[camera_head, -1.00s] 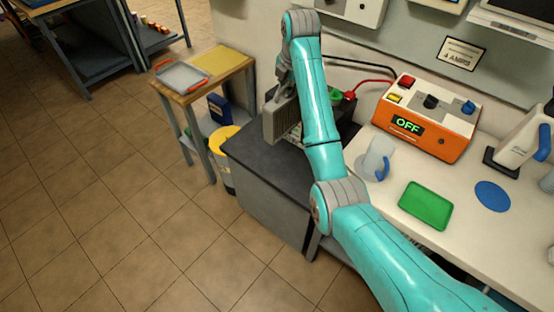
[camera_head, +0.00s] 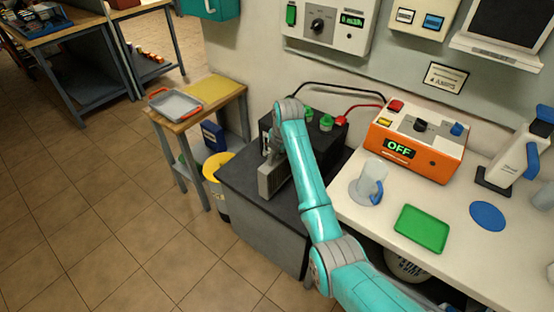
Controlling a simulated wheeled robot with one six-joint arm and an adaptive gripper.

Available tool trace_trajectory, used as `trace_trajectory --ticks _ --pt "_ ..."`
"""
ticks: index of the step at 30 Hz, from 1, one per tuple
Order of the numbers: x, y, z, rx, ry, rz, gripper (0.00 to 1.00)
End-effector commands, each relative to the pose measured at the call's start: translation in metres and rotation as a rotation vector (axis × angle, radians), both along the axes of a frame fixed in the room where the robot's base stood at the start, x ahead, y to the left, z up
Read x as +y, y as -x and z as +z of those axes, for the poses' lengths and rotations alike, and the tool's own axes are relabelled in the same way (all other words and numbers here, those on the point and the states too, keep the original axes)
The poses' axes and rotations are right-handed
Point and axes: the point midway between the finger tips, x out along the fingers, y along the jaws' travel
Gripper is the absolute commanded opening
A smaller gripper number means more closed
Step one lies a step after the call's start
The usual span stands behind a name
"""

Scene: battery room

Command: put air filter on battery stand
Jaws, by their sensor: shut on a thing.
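The air filter (camera_head: 270,182) is a grey ribbed block at the end of my teal arm. My gripper (camera_head: 271,160) is shut on it, partly hidden behind the arm's wrist. The filter is upright at the dark top of the battery stand (camera_head: 240,168), in front of the black battery (camera_head: 266,124). I cannot tell whether its lower edge touches the stand top. The stand is a grey cabinet with a dark top, left of the white workbench.
The battery, with green caps (camera_head: 326,122) and black and red cables, fills the stand's back. An orange charger (camera_head: 420,145) reading OFF, a clear jug (camera_head: 369,183) and a green tray (camera_head: 421,228) are on the workbench. A small table (camera_head: 194,118) and yellow-lidded bin (camera_head: 217,166) stand left.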

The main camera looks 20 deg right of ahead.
Motion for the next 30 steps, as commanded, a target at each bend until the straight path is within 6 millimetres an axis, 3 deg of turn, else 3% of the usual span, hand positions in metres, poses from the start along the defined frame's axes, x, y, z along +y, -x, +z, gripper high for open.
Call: trace_trajectory --ticks 9,20,21,24,30 --pt "0.000 0.000 -0.035 0.001 0.000 0.000 0.00" --pt "0.000 0.000 -0.039 0.000 0.000 0.000 0.00" --pt "0.000 0.000 -0.040 0.001 0.000 0.000 0.17" --pt "0.000 0.000 -0.040 0.001 0.000 0.000 0.37" --pt "0.000 0.001 -0.040 0.001 0.000 0.000 0.37"
